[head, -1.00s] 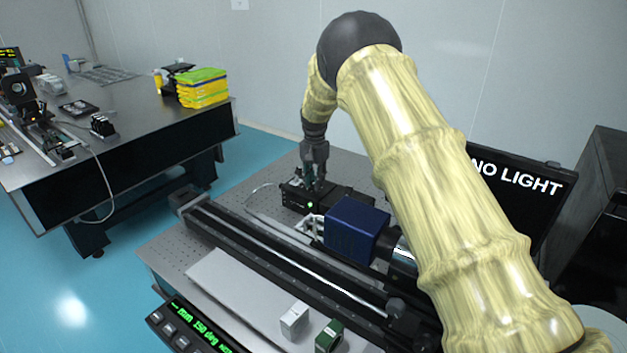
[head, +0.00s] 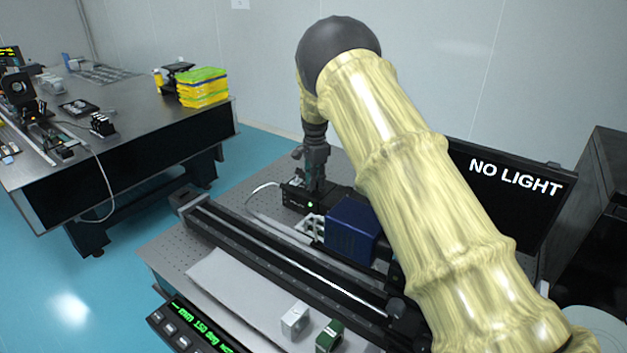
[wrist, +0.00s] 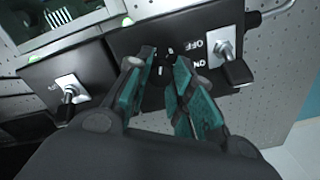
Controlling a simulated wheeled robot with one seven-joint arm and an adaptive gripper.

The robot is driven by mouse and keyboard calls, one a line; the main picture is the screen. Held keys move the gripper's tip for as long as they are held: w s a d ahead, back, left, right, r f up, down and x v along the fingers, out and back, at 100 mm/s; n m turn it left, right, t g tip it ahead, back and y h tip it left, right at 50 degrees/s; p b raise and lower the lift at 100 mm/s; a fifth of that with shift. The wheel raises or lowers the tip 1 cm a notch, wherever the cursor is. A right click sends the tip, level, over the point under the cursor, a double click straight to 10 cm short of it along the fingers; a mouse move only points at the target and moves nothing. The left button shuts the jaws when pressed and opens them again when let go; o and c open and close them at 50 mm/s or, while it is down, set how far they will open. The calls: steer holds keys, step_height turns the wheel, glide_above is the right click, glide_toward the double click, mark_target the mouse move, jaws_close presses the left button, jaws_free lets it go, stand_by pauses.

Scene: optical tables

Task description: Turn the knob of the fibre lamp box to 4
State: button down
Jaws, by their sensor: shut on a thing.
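The fibre lamp box is a black box with a lit green lamp (head: 296,197), standing on the far part of the near table in the head view. In the wrist view its black panel (wrist: 210,22) carries a toggle switch (wrist: 224,50) marked ON and OFF. My gripper (wrist: 164,62) has its teal-padded fingers on both sides of the dark knob (wrist: 168,52) and is shut on it. White marks show at the knob, but I cannot read its setting. In the head view my gripper (head: 317,185) points down at the box, and the knob is hidden.
A second black box with a switch (wrist: 68,88) sits left of it in the wrist view. A blue block (head: 350,228) and a long black rail (head: 270,255) stand nearer in the head view. A dark screen reading NO LIGHT (head: 515,180) is at the right.

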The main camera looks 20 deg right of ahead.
steer(key=shift+s+d+f, duration=0.15)
steer(key=shift+d+f, duration=0.05)
steer(key=c, duration=1.2)
jaws_free()
steer(key=shift+d, duration=0.15)
steer(key=shift+r, duration=0.1)
steer(key=shift+a, duration=0.25)
steer(key=shift+r, duration=0.2)
step_height(320, 180, up, 12)
steer(key=shift+f, duration=0.2)
